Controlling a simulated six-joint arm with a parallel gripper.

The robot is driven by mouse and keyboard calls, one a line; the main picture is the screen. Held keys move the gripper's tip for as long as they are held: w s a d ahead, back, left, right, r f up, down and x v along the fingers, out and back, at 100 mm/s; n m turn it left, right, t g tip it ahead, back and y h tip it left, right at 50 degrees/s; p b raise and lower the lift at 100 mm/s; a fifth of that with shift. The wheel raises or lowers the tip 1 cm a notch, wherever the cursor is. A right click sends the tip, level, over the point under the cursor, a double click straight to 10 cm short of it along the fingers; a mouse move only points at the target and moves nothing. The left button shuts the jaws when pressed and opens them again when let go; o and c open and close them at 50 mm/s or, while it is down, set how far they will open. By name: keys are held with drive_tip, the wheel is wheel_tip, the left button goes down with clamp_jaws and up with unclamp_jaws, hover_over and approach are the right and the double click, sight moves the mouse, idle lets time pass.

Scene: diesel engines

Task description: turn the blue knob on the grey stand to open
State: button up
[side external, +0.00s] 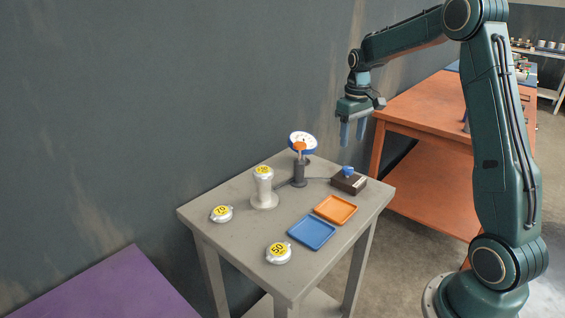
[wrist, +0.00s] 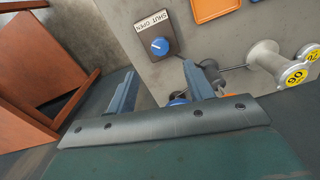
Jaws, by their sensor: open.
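The blue knob (side external: 348,170) sits on top of a small dark box (side external: 347,184) at the right back corner of the grey table (side external: 235,240). In the wrist view the knob (wrist: 159,46) shows a pale mark, too small to read its direction surely. The label (wrist: 154,21) beside it reads SHUT and OPEN. My gripper (side external: 353,137) is open and empty, pointing down above the box and apart from it. In the wrist view its fingers (wrist: 159,70) stand apart, with the knob beyond the gap between their tips.
A white capped cylinder (side external: 264,190), orange tray (side external: 336,209), blue tray (side external: 312,232) and two yellow-topped caps share the table. An orange workbench (side external: 430,110) stands behind right.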

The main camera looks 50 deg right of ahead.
wheel_tip(320, 180, up, 4)
drive_tip(key=shift+r, duration=0.1)
idle(0.5)
drive_tip(key=s+a+r+t, duration=0.1)
drive_tip(key=s+a+r, duration=0.2)
drive_tip(key=a, duration=0.2)
drive_tip(key=s+a+r+n+t, duration=0.1)
drive_tip(key=s+a+r, duration=0.15)
drive_tip(key=a, duration=0.25)
drive_tip(key=s+a+r+t, duration=0.1)
drive_tip(key=s+a+r, duration=0.1)
drive_tip(key=s+a, duration=0.25)
drive_tip(key=s+a+f+n+t, duration=0.1)
drive_tip(key=s+a+f+t, duration=0.1)
drive_tip(key=s+a, duration=0.7)
drive_tip(key=s, duration=0.4)
drive_tip(key=shift+a+f+t, duration=0.25)
drive_tip(key=shift+f+t, duration=0.05)
